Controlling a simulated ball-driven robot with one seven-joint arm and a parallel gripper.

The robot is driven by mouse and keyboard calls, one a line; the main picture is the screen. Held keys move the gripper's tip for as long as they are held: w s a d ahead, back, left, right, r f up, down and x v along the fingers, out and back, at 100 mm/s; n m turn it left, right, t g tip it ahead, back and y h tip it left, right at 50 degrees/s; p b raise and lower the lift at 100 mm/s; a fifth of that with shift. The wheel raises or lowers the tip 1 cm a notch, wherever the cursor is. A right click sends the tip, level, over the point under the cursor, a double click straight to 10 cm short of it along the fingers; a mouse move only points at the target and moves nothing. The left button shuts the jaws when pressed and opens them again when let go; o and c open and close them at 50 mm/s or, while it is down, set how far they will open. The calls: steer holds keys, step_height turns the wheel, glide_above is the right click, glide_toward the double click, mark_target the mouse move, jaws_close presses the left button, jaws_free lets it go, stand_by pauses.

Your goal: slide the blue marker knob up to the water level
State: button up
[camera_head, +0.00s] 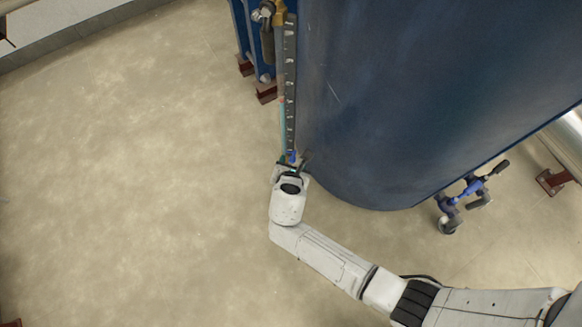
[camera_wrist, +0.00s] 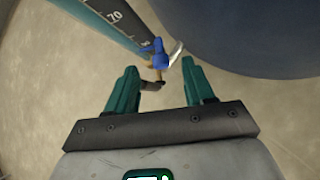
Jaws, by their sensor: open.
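A dark scale strip (camera_head: 290,80) with white marks runs along the left side of the blue tank in the head view. Beside it a thin tube (camera_head: 282,125) shows teal in its lower part, with the colour ending near mid-strip. The blue knob (camera_wrist: 155,52) shows in the wrist view at the scale's near end, just past my fingertips, with a brass-coloured stem below it. A small blue spot in the head view (camera_head: 292,156) appears to be the same knob. My gripper (camera_wrist: 158,72) is open, its teal fingers either side of the stem; I cannot tell whether they touch.
The large blue tank (camera_head: 420,90) stands close to the right of the scale. Brass and blue fittings (camera_head: 270,15) sit at the scale's far end, with red-brown feet (camera_head: 266,93) below. A blue-handled valve (camera_head: 468,192) is at the right. The floor (camera_head: 130,180) to the left is clear.

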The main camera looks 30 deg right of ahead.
mark_target(293, 159)
steer(key=shift+b+x, duration=0.4)
steer(key=shift+x, duration=0.85)
jaws_close()
